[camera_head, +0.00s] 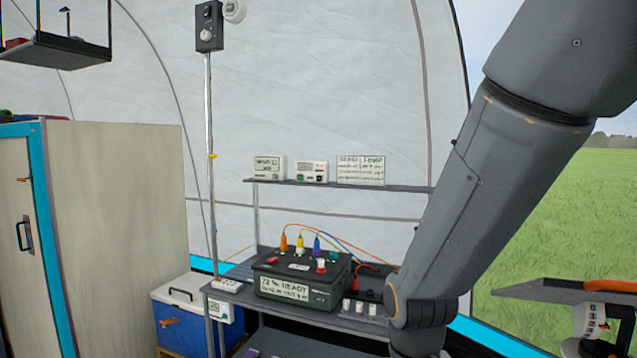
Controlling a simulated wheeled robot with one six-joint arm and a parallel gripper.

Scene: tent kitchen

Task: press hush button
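No label reading "hush" is legible in this view. A small white box (312,172) with a display and small dark and red buttons stands on the upper shelf. I cannot tell which of these carries the hush button. My arm crosses the right side and runs down to the bottom edge. My gripper is out of view.
A black power unit (296,297) with coloured cables stands on the lower bench, next to several small white items. A wooden cabinet (118,195) and a blue cooler (180,325) are at left. A hanging shelf (55,48) is top left. A dark tray (560,292) juts in at right.

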